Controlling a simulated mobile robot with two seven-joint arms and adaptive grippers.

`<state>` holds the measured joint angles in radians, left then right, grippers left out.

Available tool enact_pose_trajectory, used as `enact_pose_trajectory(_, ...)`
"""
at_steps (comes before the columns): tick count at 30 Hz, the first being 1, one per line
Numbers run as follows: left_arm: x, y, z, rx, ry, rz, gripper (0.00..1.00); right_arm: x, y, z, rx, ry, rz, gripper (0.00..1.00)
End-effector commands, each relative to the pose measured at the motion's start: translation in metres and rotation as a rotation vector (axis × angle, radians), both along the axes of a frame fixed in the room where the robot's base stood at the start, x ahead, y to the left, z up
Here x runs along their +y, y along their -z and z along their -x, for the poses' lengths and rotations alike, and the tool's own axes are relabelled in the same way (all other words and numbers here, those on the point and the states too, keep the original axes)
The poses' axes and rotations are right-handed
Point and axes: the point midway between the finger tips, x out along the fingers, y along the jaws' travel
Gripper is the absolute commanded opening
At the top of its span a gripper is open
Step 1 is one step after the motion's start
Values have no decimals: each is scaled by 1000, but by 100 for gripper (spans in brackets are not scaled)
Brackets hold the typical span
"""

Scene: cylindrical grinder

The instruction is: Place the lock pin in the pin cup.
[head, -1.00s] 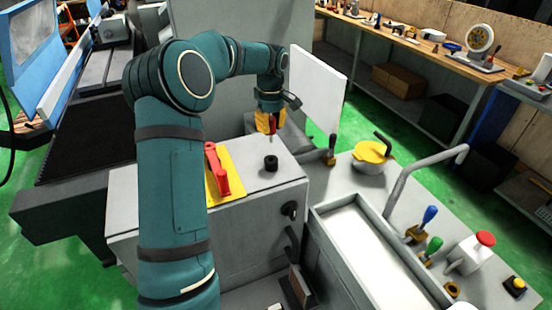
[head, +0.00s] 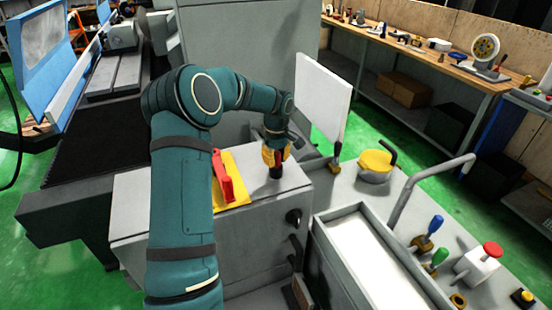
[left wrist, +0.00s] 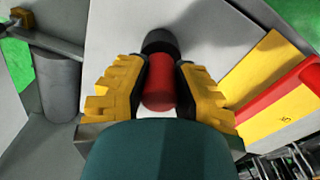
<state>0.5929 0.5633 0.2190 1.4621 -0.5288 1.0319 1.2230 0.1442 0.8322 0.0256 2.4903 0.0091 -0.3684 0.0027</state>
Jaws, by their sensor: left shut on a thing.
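The lock pin shows as a red cylinder (left wrist: 159,84) between the yellow fingers in the left wrist view. My left gripper (head: 275,155) is shut on it. The pin cup is a small black round cup (head: 277,173) on top of the grey cabinet. My left gripper is right at the cup, with its fingertips just above it. In the left wrist view the cup's dark rim (left wrist: 160,40) shows just beyond the pin's end. The fingers and pin hide the cup's mouth, so I cannot tell how far the pin is inside. My right gripper is not in view.
A red handle (head: 222,177) lies on a yellow plate (head: 236,192) left of the cup. A white upright panel (head: 321,98) stands behind to the right. A yellow-lidded pot (head: 375,163) and a grey trough (head: 333,216) are further right.

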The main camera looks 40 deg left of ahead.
Motion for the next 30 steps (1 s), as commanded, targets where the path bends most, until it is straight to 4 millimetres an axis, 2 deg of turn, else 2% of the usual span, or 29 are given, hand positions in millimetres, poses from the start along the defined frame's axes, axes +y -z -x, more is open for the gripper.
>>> enact_pose_trajectory(4, 0, 3, 0, 0, 0, 0, 0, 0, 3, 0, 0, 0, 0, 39)
enact_pose_trajectory(5, 0, 3, 0, 0, 0, 0, 34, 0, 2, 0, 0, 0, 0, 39)
enact_pose_trajectory(6, 0, 2, 0, 0, 0, 0, 48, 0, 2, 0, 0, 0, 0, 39)
enact_pose_trajectory(7, 0, 2, 0, 0, 0, 0, 52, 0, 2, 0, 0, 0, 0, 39)
enact_pose_trajectory(16, 0, 1, 0, 0, 0, 0, 52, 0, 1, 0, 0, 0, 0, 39)
enact_pose_trajectory(20, 0, -8, 0, -2, -1, -2, 52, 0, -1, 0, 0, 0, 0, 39)
enact_pose_trajectory(23, 0, -22, -1, -4, -2, -2, 52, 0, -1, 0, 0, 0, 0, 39)
enact_pose_trajectory(30, -1, -73, -1, -5, -1, -2, 52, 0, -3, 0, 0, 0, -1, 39)
